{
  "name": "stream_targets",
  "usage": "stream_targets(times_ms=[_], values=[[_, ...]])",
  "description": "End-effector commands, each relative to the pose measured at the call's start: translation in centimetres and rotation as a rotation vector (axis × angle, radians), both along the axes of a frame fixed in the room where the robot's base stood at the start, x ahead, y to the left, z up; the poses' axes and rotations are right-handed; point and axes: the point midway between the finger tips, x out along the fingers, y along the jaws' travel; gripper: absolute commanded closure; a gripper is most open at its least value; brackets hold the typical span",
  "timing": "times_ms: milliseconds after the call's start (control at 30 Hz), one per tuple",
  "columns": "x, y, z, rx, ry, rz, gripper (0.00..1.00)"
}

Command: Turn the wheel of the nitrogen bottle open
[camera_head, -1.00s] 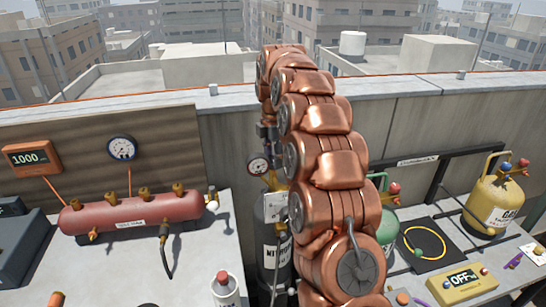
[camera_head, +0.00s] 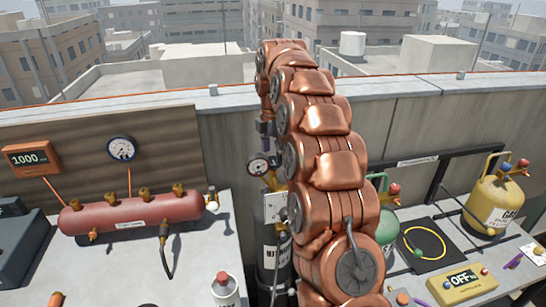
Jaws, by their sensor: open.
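The nitrogen bottle (camera_head: 270,235), black with a grey shoulder and a white label, stands upright between the two benches. Its right side is hidden behind my copper-coloured arm. A brass valve (camera_head: 271,182) with a round dial gauge (camera_head: 259,166) sits at its top. The wheel cannot be made out; my gripper and arm cover that area. My gripper (camera_head: 267,148) points down just above the valve, mostly seen past the arm's left edge. It is open, and nothing shows between its fingers. Whether it touches the wheel cannot be told.
The left bench holds a red manifold (camera_head: 130,212) with brass valves and a hanging hose, and a spray can (camera_head: 226,290). On the right are a green bottle (camera_head: 386,227), a yellow gas cylinder (camera_head: 493,205) and a yellow scale display (camera_head: 463,284). A parapet wall (camera_head: 228,150) runs behind.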

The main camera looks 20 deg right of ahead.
Motion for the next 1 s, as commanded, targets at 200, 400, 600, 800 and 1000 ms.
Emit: stream_targets(times_ms=[200,400,600,800,1000], values=[[0.1,0.0,2.5,-0.001,-0.003,0.000,0.23],[0.1,-0.1,4.4,-0.001,-0.001,-0.001,0.23],[0.0,0.0,5.6,0.000,0.001,-0.001,0.23],[-0.1,0.0,6.0,0.000,0.000,0.000,0.23],[-0.1,0.0,6.1,0.000,0.000,0.000,0.23]])
